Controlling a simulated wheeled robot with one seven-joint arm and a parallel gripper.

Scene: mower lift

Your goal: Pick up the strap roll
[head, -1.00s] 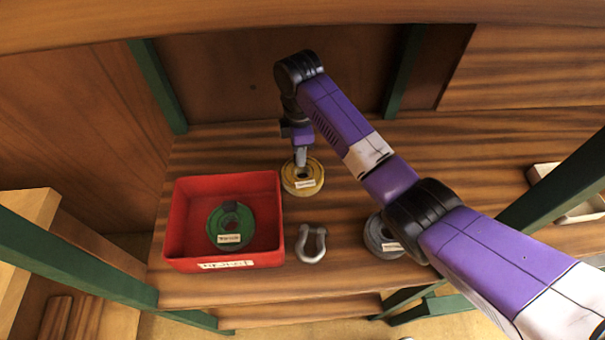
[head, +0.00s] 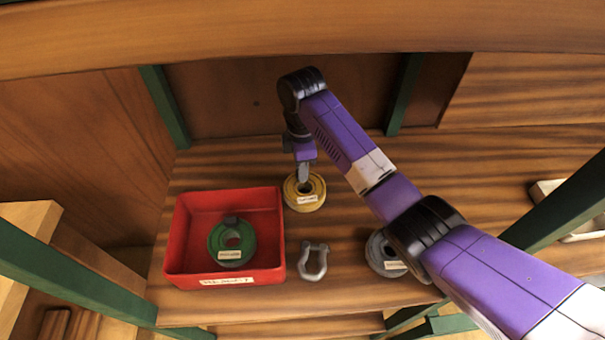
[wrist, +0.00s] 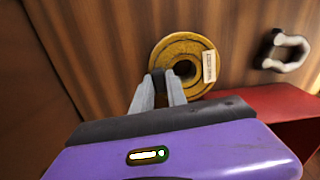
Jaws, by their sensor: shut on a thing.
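A yellow strap roll (head: 291,197) with a pale label lies flat on the wooden shelf, just right of the red bin. My gripper (head: 304,186) reaches down onto it from above. In the wrist view, the yellow roll (wrist: 187,48) sits at my fingertips, and my gripper (wrist: 163,80) is shut on its ring beside the centre hole. I see no clear gap between the roll and the shelf. A green roll (head: 215,245) lies in the red bin, and a grey roll (head: 375,255) lies to the right, partly behind my arm. Their label text is unreadable.
The red bin (head: 175,245) stands close left of the yellow roll. A grey shackle (head: 313,262) lies in front of it. Green posts (head: 165,105) and a wooden back wall bound the shelf.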

